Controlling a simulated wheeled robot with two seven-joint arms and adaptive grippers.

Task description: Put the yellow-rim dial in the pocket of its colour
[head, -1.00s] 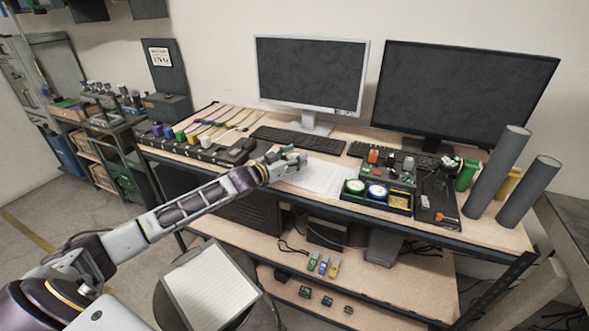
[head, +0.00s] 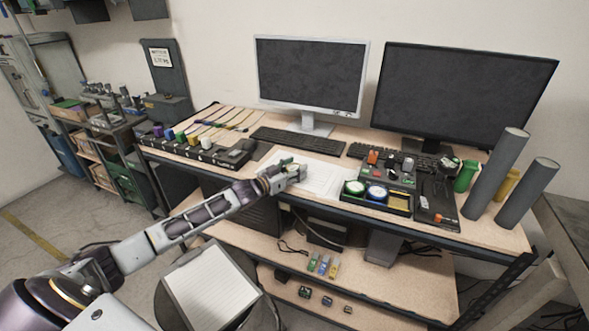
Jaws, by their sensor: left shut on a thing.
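A dark tray (head: 347,201) at the desk's front edge has three pockets in a row. A green-rim dial (head: 354,187) lies in the left pocket and a blue-rim dial (head: 376,191) in the middle one. The right pocket (head: 399,202) shows yellow and has no white dial face in it. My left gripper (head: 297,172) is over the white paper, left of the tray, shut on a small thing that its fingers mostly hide. The yellow-rim dial shows nowhere else, so I take it as the held thing. My right gripper is out of view.
White paper sheets (head: 322,181) lie under the gripper. A control box with coloured knobs (head: 391,168) stands behind the tray, and a black panel (head: 436,205) is to its right. Grey tubes (head: 497,177) stand at the right. Two monitors and keyboards are behind.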

